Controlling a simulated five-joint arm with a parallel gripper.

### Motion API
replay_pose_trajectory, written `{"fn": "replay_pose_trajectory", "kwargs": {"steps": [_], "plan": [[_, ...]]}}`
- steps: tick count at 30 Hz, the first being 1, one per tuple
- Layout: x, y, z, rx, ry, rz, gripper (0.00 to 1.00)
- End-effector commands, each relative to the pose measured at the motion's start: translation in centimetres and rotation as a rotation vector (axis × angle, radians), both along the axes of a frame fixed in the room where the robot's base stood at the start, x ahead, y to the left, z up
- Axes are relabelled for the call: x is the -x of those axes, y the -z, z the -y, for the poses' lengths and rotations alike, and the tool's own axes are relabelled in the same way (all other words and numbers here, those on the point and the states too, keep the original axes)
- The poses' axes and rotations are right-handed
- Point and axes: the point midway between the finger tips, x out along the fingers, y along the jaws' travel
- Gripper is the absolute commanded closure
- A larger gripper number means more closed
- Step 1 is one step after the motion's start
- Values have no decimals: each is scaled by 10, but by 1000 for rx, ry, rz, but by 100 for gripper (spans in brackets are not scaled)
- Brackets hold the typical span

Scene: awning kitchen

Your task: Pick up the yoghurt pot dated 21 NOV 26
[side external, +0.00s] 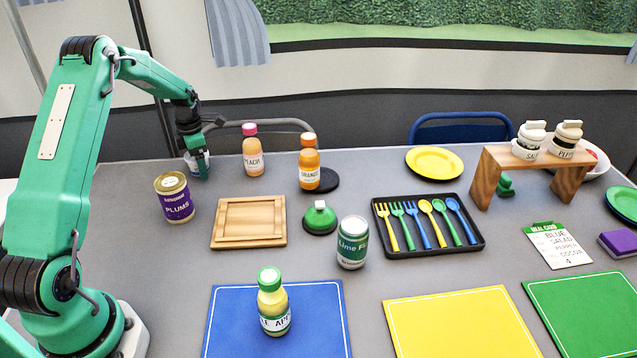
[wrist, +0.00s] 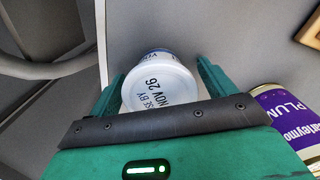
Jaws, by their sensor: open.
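A small white yoghurt pot (side external: 203,168) stands at the back left of the table, partly hidden by my gripper (side external: 194,150). In the wrist view the pot's white lid (wrist: 160,88) faces the camera and reads "SE BY" and "NOV 26"; the day number is not readable, as the lid's edge is covered. My open gripper (wrist: 161,72) has one green finger on each side of the pot. I cannot tell whether either finger touches it.
A purple plums can (side external: 175,198) stands close in front of the pot and also shows at the wrist view's right (wrist: 288,118). A peach bottle (side external: 252,152) stands to the pot's right. A wooden board (side external: 249,222) lies further forward. A chair rail (wrist: 50,68) is behind.

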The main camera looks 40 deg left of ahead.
Motion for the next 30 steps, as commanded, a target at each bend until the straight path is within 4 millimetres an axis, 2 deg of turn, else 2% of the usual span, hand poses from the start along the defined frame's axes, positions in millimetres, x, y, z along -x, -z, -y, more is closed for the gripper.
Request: {"fn": "replay_pose_trajectory", "kwargs": {"steps": [14,18,21,30], "plan": [[0,0,0,0,0,0,17],[0,0,0,0,0,0,45],[0,0,0,0,0,0,62],[0,-2,0,-1,0,1,62]]}}
